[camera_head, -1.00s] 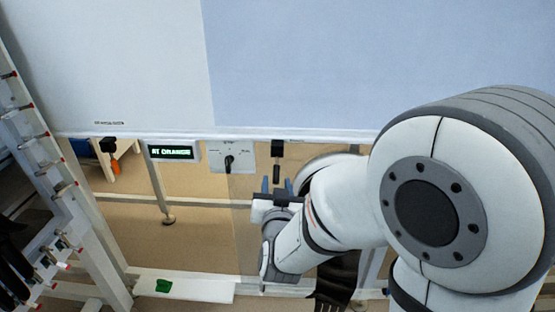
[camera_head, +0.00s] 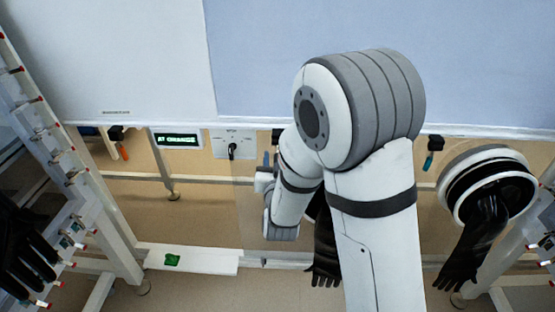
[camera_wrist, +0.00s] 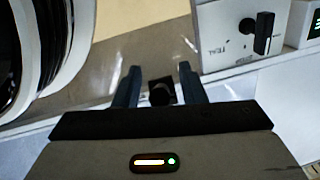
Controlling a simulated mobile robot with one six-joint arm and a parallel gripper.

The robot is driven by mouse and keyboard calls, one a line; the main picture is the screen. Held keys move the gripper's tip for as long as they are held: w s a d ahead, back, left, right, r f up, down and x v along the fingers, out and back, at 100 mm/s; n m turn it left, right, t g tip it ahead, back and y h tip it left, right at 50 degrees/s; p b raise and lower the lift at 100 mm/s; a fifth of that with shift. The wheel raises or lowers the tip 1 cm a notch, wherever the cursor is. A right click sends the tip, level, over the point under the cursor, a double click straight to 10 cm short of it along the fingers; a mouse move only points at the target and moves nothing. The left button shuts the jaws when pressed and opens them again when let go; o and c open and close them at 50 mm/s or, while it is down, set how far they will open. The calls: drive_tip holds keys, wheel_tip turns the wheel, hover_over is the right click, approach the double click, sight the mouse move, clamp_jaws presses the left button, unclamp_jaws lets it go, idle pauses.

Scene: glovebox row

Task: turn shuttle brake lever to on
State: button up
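A black lever block (camera_head: 277,135) hangs under the cabinet edge, partly hidden by my arm. In the wrist view a black block (camera_wrist: 162,91) shows between my fingertips, with a gap on both sides. My gripper (camera_wrist: 160,85) is open; in the head view its blue fingers (camera_head: 268,159) point up just below the block. A panel with a black knob (camera_head: 232,150) is left of it. Black levers with an orange handle (camera_head: 117,135) and a teal handle (camera_head: 433,145) hang farther left and right. The labels are too small to tell which is the shuttle brake lever.
A display (camera_head: 177,140) reads "AT ORANGE". A round glove port (camera_head: 455,175) with a black glove is at right. A rack (camera_head: 90,190) stands at left. A white ledge (camera_head: 210,262) carries a green piece (camera_head: 172,260).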

drive_tip(key=shift+c, duration=0.4)
clamp_jaws()
